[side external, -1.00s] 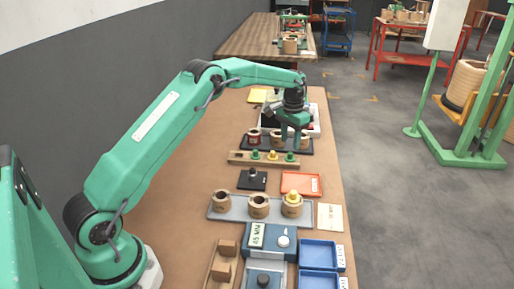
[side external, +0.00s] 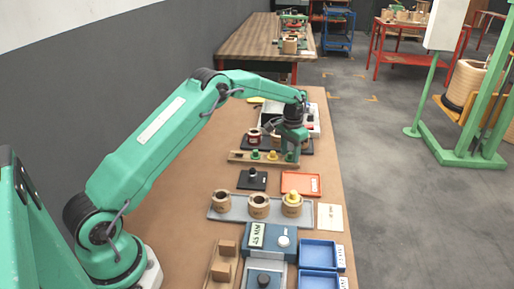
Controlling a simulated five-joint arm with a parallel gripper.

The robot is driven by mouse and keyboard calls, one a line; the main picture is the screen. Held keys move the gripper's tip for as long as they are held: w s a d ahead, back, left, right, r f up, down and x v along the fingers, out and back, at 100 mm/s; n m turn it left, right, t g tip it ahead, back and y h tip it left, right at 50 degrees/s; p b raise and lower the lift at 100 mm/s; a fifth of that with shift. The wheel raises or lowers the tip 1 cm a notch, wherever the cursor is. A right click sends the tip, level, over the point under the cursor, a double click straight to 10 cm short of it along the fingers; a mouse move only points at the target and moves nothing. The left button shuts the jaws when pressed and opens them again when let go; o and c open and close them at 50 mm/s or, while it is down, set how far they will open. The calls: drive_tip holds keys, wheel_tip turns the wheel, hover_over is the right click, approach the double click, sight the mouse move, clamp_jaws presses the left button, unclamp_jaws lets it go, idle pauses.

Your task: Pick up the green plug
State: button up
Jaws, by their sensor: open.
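A wooden rack (side external: 238,157) on the bench holds small plugs in a row. A green plug (side external: 255,155) stands at its left and a yellow plug (side external: 272,155) in its middle. My gripper (side external: 291,158) is open, pointing down at the right end of the rack. Its fingers are at the place of the right-hand green plug, which they mostly hide. I cannot tell whether they touch that plug.
In front are a black block (side external: 252,179), a red tray (side external: 301,184) and a grey tray (side external: 235,213) with coils, one topped by a yellow plug (side external: 292,196). Behind the rack stands a dark tray (side external: 247,145) with coils. Blue bins (side external: 319,253) are at the front right.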

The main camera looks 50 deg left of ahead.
sight(290, 153)
clamp_jaws()
drive_tip(key=shift+r, duration=0.15)
idle(0.4)
drive_tip(key=shift+r, duration=0.45)
wheel_tip(290, 153, up, 3)
drive_tip(key=shift+f, duration=0.1)
drive_tip(key=s+d+r, duration=0.4)
drive_tip(key=d+r, duration=0.3)
drive_tip(key=d, duration=0.4)
drive_tip(key=shift+s+a, duration=0.15)
drive_tip(key=shift+s, duration=0.05)
